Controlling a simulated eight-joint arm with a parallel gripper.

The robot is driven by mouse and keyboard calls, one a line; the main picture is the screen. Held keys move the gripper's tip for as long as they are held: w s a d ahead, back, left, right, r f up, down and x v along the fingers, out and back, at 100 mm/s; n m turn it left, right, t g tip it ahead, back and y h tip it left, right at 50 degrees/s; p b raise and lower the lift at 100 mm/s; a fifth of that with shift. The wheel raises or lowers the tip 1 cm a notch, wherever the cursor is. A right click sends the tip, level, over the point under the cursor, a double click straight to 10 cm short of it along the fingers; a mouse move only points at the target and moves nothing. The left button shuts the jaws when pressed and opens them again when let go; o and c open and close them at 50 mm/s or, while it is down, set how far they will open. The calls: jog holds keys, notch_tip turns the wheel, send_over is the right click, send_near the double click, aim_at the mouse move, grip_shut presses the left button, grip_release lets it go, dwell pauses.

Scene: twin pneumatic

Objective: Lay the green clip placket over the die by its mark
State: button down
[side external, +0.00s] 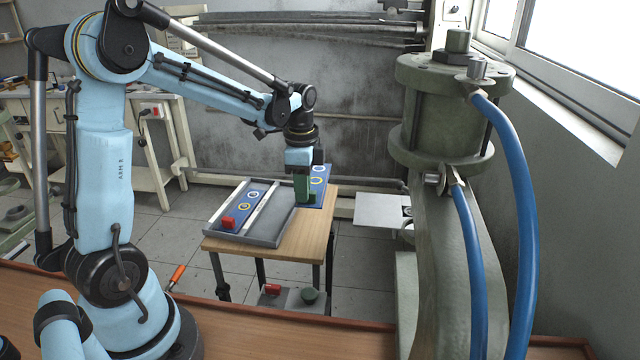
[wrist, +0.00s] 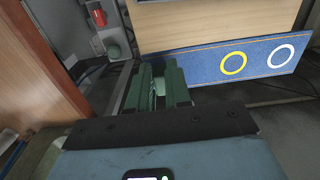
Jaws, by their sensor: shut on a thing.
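My gripper (side external: 302,190) is shut on the green clip (side external: 312,198) of a blue placket (side external: 319,183) near the right side of the small table. The wrist view shows my green fingers (wrist: 158,88) closed around the clip, which they mostly hide. The blue placket (wrist: 205,65) extends to the right there, with a yellow ring and a white ring on it. A pale flat plate (side external: 375,210), perhaps the die, is beside the press to the right of the gripper. No mark on it can be made out.
A grey tray (side external: 262,239) on the small wooden table (side external: 312,245) holds another blue placket with a red clip (side external: 228,222). The green press (side external: 450,125) with blue hoses stands right. A box with red and green buttons (side external: 290,298) sits below. A wooden bench (side external: 270,338) runs in front.

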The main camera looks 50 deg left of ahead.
notch_tip(320, 180, up, 11)
jog(key=w+d+m, duration=0.9)
jog(key=w+m, duration=0.2)
jog(key=m, duration=0.7)
jog(key=f, duration=0.5)
jog(key=shift+s+d, duration=0.1)
jog(key=shift+d, duration=0.1)
jog(key=shift+f, duration=0.25)
jog(key=shift+f, duration=2.2)
jog(key=shift+f, duration=0.3)
